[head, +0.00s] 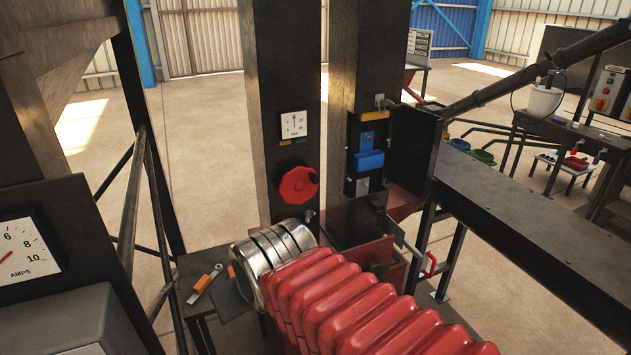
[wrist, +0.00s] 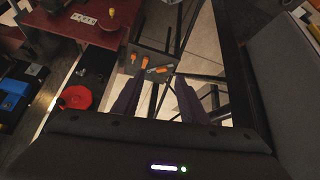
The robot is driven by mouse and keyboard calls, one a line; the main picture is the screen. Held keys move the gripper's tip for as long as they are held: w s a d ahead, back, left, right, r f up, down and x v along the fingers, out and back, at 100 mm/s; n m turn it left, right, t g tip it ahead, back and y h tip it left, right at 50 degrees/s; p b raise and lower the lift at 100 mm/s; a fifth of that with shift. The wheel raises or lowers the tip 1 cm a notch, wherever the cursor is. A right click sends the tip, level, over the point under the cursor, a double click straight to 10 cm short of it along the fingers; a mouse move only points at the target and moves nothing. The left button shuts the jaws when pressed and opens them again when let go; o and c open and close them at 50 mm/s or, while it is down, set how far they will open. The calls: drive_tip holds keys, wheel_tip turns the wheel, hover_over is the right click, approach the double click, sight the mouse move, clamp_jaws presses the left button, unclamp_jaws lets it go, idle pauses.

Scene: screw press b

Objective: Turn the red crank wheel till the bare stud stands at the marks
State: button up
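The red crank wheel (head: 299,185) is mounted on the front of a dark upright column, below a small white dial (head: 294,124).
A small dark shelf (wrist: 165,62) with orange-handled tools lies beyond the fingertips. It also shows in the head view, left of my red-sleeved arm. A second column with a blue box (head: 369,160) stands right of the wheel. Dark rails and struts (head: 137,200) stand at left.

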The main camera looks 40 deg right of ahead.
drive_tip(key=w+d+m+t+h, duration=0.1)
drive_tip(key=w+d+t+h, duration=0.15)
drive_tip(key=w+d, duration=0.75)
drive_tip(key=m+t+h, duration=0.1)
drive_tip(key=t+h, duration=0.1)
drive_tip(key=t, duration=0.6)
approach(316, 181)
drive_tip(key=s, duration=0.3)
drive_tip(key=shift+a+r+y, duration=0.1)
drive_tip(key=shift+a+y, duration=0.1)
drive_tip(key=shift+y, duration=0.05)
drive_tip(key=x, duration=1.3)
drive_tip(key=shift+w+d, duration=0.15)
drive_tip(key=shift+w, duration=0.2)
drive_tip(key=shift+c, duration=0.6)
clamp_jaws()
